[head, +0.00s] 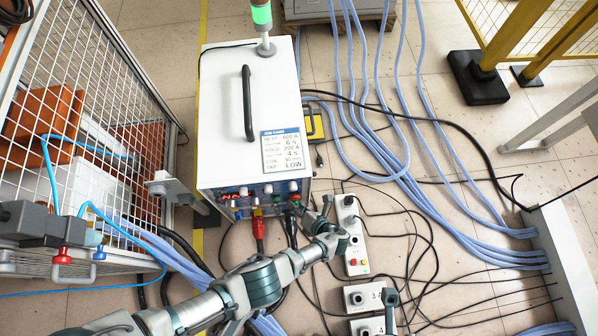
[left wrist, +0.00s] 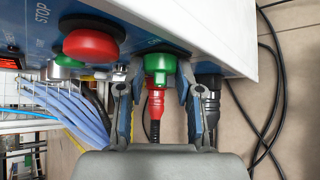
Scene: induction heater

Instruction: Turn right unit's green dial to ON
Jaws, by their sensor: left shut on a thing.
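The white heater unit (head: 228,95) stands at the centre of the head view, with its blue control panel (head: 240,192) along the lower front edge. The green dial (left wrist: 160,62) shows in the left wrist view, between a large red button (left wrist: 91,46) and a black connector. My left gripper (left wrist: 160,78) is shut on the green dial, one finger on each side of it. In the head view my left gripper (head: 308,206) is at the panel's right end. My right gripper is not in view.
A red connector (left wrist: 156,104) and its cable hang just below the dial. A black connector (left wrist: 209,92) is right beside the right finger. Grey switch boxes (head: 353,240) and loose cables lie on the floor to the right. A mesh cage (head: 100,85) stands on the left.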

